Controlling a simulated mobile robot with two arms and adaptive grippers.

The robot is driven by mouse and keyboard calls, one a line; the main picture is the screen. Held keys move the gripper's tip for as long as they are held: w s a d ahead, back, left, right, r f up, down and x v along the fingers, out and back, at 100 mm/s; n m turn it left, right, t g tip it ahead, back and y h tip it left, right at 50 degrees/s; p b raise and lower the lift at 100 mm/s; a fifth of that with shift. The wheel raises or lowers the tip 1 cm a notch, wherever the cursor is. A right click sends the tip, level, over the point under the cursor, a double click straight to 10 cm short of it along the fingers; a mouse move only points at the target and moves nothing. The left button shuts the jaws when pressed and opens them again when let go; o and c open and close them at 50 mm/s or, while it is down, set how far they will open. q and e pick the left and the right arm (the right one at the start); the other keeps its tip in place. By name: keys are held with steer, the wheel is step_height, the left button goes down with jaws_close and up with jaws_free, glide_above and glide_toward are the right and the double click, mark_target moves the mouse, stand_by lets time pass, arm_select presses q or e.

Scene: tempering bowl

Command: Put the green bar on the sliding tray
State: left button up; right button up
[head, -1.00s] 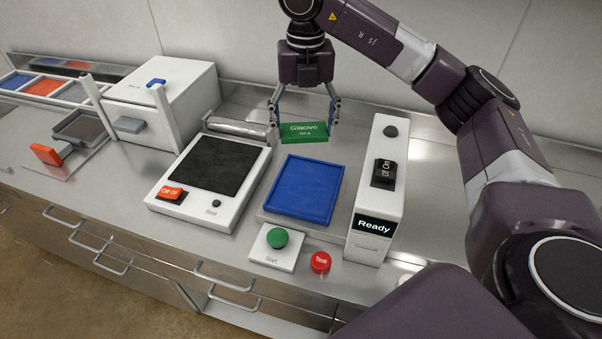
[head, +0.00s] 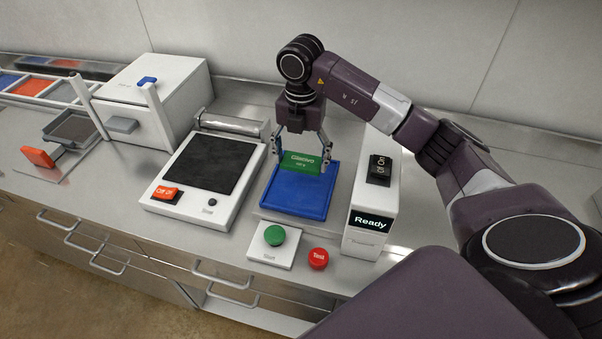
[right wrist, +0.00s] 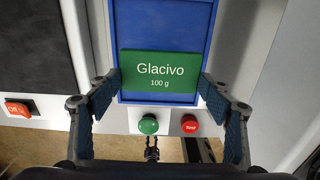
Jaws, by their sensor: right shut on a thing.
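The green bar (head: 301,164), labelled Glacivo 100 g, is held between the fingers of my right gripper (head: 303,157). In the right wrist view the bar (right wrist: 160,85) lies level across both fingers, which press on its two ends. The bar is over the far half of the blue tray (head: 296,194); I cannot tell whether it touches the tray. My left gripper is not in view.
A white device with a black pad (head: 212,163) stands left of the blue tray. A tall white unit reading Ready (head: 370,222) stands close on its right. A green button (head: 274,235) and a red button (head: 318,258) are in front. Colored bins (head: 40,88) are far left.

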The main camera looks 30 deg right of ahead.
mark_target(301, 184)
step_height(301, 184, down, 6)
steer(key=shift+r+p, duration=0.1)
steer(key=shift+p, duration=0.6)
steer(key=shift+f, duration=0.25)
steer(key=shift+f, duration=0.2)
steer(key=o, duration=1.2)
steer(key=shift+r, duration=0.1)
